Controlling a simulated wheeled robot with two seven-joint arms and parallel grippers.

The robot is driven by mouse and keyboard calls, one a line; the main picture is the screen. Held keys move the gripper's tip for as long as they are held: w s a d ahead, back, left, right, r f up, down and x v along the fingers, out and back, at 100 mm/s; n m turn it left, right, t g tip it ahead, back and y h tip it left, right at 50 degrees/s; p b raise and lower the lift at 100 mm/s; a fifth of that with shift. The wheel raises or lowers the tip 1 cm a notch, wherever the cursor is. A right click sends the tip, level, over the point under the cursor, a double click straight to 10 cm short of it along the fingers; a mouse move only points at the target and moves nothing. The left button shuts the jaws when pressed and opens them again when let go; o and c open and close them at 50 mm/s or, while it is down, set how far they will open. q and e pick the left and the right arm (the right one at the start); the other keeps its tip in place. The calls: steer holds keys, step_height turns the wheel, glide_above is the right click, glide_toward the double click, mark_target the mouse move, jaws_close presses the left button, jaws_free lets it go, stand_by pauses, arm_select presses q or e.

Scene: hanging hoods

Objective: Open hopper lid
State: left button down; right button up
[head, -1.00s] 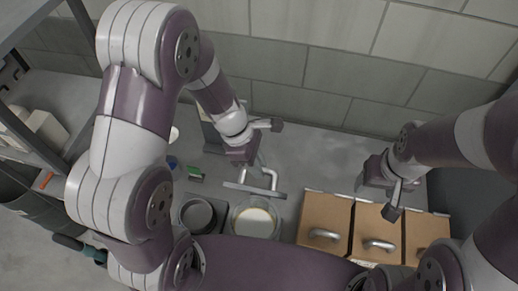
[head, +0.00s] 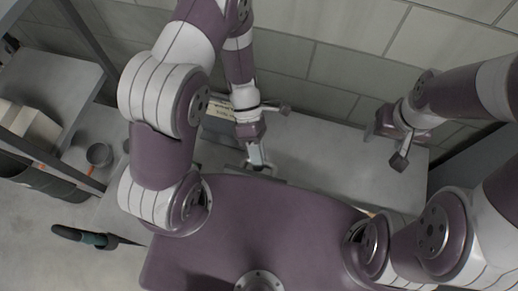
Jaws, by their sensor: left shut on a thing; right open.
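My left gripper (head: 256,154) points down at the middle of the bench. It is shut on a grey metal handle (head: 259,163), which rises from a flat grey piece (head: 272,177) that may be the hopper lid. Most of that piece is hidden behind my purple body, so I cannot tell whether it is raised or flat. My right gripper (head: 374,134) is open and empty, above the right part of the bench near the wall. Its fingertips are small and hard to make out.
The grey bench top (head: 320,150) is bare between my grippers. A tiled wall (head: 330,70) runs behind it. A pale box with print (head: 218,120) stands behind my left forearm. At left are a shelf rack (head: 85,178), a small dark pot (head: 98,153) and a green-handled tool (head: 85,237).

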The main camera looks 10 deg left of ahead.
arm_select(q)
steer(key=shift+w+f, duration=0.2)
steer(key=shift+f, duration=0.2)
arm_select(e)
steer(key=shift+f, duration=0.1)
arm_select(q)
steer(key=c, duration=1.1)
jaws_free()
steer(key=shift+o, duration=0.2)
steer(key=shift+w, duration=0.45)
steer(key=shift+s+r, duration=0.15)
steer(key=shift+s, duration=0.1)
arm_select(e)
steer(key=shift+w, duration=0.2)
arm_select(q)
steer(key=shift+w, duration=0.1)
arm_select(e)
steer(key=shift+w, duration=0.2)
arm_select(q)
steer(key=s+d+r, duration=0.3)
steer(key=d+r, duration=0.8)
steer(key=shift+d, duration=0.2)
arm_select(e)
steer(key=shift+s, duration=0.1)
